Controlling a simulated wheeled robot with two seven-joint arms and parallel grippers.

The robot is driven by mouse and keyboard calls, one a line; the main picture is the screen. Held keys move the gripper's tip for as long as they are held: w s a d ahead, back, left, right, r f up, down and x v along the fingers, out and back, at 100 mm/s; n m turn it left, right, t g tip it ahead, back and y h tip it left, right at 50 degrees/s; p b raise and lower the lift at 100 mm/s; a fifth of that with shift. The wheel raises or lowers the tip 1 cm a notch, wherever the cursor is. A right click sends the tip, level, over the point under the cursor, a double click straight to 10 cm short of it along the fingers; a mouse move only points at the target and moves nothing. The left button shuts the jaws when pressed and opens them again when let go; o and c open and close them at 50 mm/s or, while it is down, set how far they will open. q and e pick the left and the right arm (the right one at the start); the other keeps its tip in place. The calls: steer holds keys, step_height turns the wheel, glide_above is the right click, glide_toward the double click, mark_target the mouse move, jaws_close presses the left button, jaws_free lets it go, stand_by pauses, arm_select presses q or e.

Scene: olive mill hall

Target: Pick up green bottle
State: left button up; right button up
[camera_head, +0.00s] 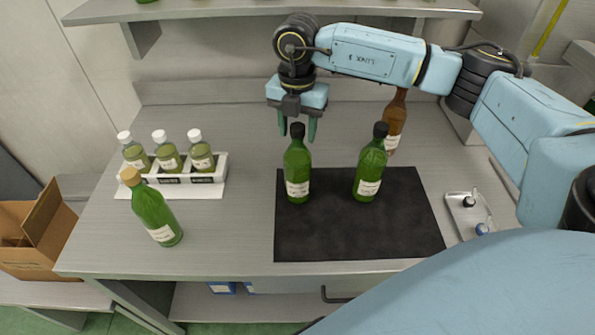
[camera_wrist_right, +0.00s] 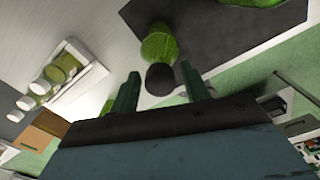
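A green bottle (camera_head: 297,176) with a black cap and white label stands upright on the left part of the black mat (camera_head: 320,240). My right gripper (camera_head: 298,135) is open, pointing down over this bottle, one finger to each side of its cap. In the right wrist view the black cap (camera_wrist_right: 160,78) shows between the spread fingers, with visible gaps. A second black-capped green bottle (camera_head: 369,172) stands on the mat to the right. A third green bottle (camera_head: 153,212), with a tan stopper, stands left of the mat. My left gripper is not in view.
A white rack (camera_head: 221,168) with three small capped bottles is at the left. A brown bottle (camera_head: 395,122) stands behind the mat, partly under my right arm. A metal tray (camera_head: 462,215) is at the right. A shelf (camera_head: 270,9) hangs above the back.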

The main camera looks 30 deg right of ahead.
steer(key=c, duration=0.9)
steer(key=shift+r, duration=0.1)
jaws_close()
